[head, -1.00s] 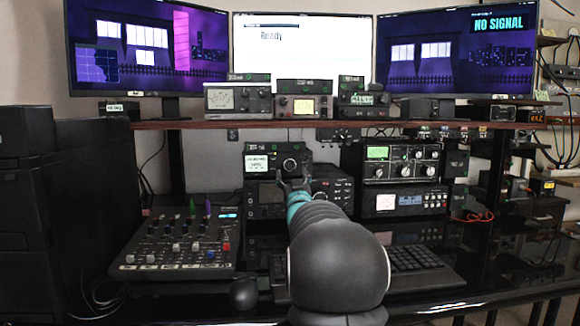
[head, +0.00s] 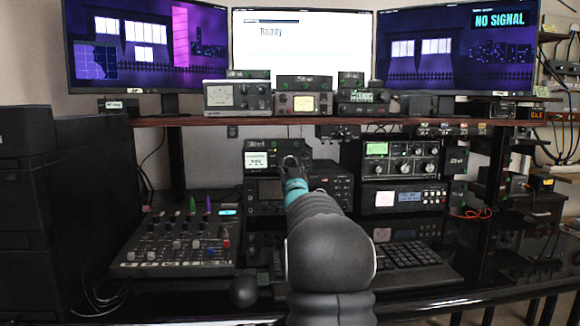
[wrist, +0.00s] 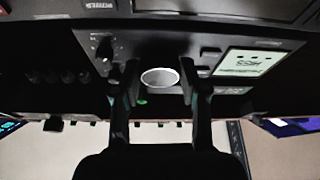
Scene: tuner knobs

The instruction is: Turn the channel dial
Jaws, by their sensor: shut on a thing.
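The dial (wrist: 160,77) is a round knob with a pale silver face, on the front of a small black radio unit. The unit has a lit pale screen (wrist: 248,62), which also shows in the head view (head: 256,161). My gripper (wrist: 160,84) has one finger on each side of the dial and is shut on it. In the head view my gripper (head: 292,163) reaches the unit's front and mostly hides the dial. A smaller knob (wrist: 104,48) sits on the same panel, beside one finger. I cannot read the dial's marking.
A larger radio (head: 265,190) stands under the unit. A stacked radio with several knobs (head: 401,160) is to the right. A mixer (head: 180,245) and a keyboard (head: 415,262) lie on the black desk. A shelf edge (head: 330,121) with small meters runs above my gripper.

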